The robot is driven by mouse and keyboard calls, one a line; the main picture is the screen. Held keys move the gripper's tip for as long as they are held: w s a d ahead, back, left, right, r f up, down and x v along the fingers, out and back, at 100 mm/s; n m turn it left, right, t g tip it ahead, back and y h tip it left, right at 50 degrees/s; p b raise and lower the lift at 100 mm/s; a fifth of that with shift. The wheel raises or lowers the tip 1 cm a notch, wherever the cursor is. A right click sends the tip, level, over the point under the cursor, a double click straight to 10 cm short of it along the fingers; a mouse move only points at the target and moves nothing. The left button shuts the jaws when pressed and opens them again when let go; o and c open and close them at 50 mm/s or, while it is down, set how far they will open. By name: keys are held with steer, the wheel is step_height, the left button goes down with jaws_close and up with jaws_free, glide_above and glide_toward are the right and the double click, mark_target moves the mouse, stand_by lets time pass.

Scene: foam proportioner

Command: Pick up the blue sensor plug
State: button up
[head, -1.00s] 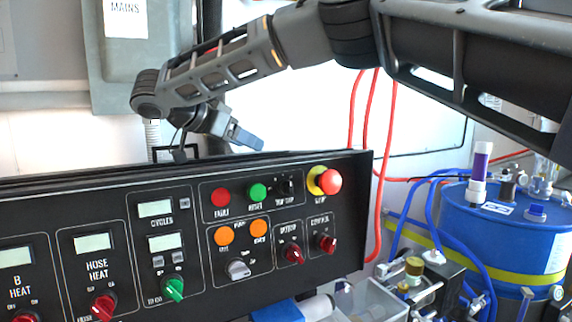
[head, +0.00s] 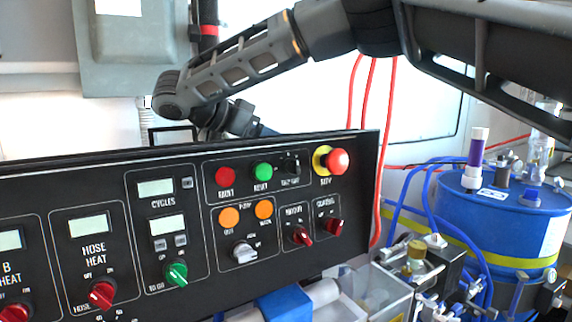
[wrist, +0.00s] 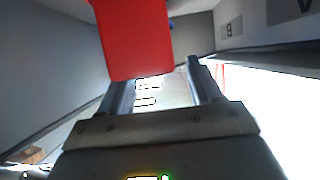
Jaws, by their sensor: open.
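I cannot make out the blue sensor plug for sure. In the wrist view a small blue patch (wrist: 171,22) shows at the right edge of a red block (wrist: 135,40), and I cannot tell what it is. My gripper (wrist: 160,82) is open, its two fingers apart, with nothing seen held between them. The red block hangs in front of the fingers and hides part of the space beyond. In the head view my gripper (head: 266,131) is behind the top edge of the black control panel (head: 110,165), mostly hidden.
A blue drum (head: 500,222) with a purple-and-white tube (head: 477,158) on top stands right. Red hoses (head: 372,110) hang behind the panel. A clear box (head: 378,300) and a blue item (head: 283,305) sit below it. A grey cabinet (head: 135,55) is on the wall.

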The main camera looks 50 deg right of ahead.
steer(key=shift+b+x, duration=0.35)
steer(key=shift+x, duration=0.7)
steer(key=c, duration=1.2)
